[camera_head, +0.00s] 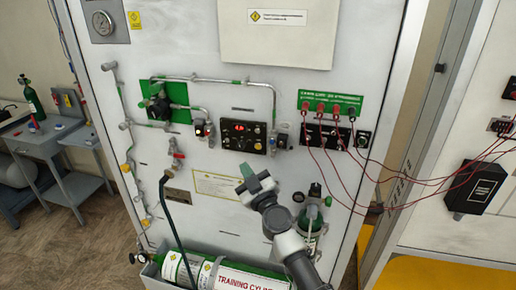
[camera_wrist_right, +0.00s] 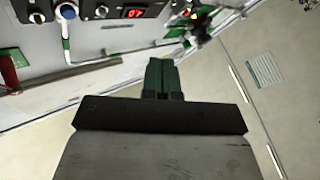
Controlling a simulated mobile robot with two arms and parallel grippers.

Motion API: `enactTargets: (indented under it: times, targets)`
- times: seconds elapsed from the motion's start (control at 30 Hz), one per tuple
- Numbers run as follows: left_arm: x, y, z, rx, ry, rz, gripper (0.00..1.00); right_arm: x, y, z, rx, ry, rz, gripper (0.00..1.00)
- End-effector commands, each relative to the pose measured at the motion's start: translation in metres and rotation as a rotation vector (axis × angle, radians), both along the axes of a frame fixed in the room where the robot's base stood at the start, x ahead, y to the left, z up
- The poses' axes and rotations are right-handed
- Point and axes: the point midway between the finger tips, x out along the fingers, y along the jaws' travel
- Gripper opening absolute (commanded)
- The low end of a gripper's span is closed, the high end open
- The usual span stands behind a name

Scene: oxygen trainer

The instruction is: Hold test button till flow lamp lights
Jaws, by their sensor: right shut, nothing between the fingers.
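A black control panel (camera_head: 243,138) with a lit red display and several small buttons or knobs is on the white trainer board. The same display (camera_wrist_right: 135,13) shows at the top of the right wrist view. I cannot tell which control is the test button or which lamp is the flow lamp. My right gripper (camera_head: 246,171) is shut and empty, in front of the board and below the panel in the head view. Its closed green fingers (camera_wrist_right: 162,75) point toward the board in the right wrist view, apart from the panel. My left gripper is not in view.
Red leads (camera_head: 325,155) hang from a second black panel (camera_head: 326,133) at right. Pipes and valves (camera_head: 172,155) surround the control panel. A training cylinder (camera_head: 245,276) lies in a tray at the bottom. A blue-grey cart (camera_head: 45,140) stands at left.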

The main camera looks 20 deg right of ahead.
Motion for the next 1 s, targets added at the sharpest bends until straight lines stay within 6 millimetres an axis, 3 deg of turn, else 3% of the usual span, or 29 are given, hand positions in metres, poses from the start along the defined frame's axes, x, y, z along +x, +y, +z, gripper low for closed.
enactTargets:
  times: [0.5, 1.0]
  targets:
    - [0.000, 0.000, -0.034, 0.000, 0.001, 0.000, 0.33, 0.056, -0.038, -0.004, -0.002, -0.002, -0.001, 0.00]
    - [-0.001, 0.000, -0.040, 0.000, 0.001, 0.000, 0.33, 0.067, -0.046, 0.000, 0.000, 0.000, -0.001, 0.00]
